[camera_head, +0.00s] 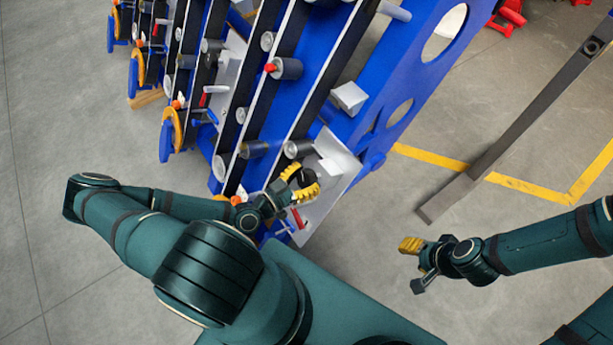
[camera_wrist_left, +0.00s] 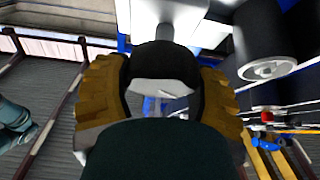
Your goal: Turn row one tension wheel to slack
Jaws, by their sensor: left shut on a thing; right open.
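A dark round wheel (camera_head: 308,178), which appears to be the row one tension wheel, sits at the near end of the blue chassis. My left gripper (camera_head: 303,182) is shut on it, with a yellow finger on either side. In the left wrist view the black wheel (camera_wrist_left: 165,62) shows between the two yellow-padded fingers (camera_wrist_left: 165,100); its lower part is hidden by my gripper body. No marking of its slack setting is legible. My right gripper (camera_head: 416,266) is open and empty above the floor, right of the chassis.
The blue chassis (camera_head: 408,62) carries several dark rails and rollers (camera_head: 287,68). Orange wheels with blue handles (camera_head: 171,132) line its left side. A red-handled part (camera_head: 298,217) is just below my left gripper. A grey bar (camera_head: 520,125) slants on the right.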

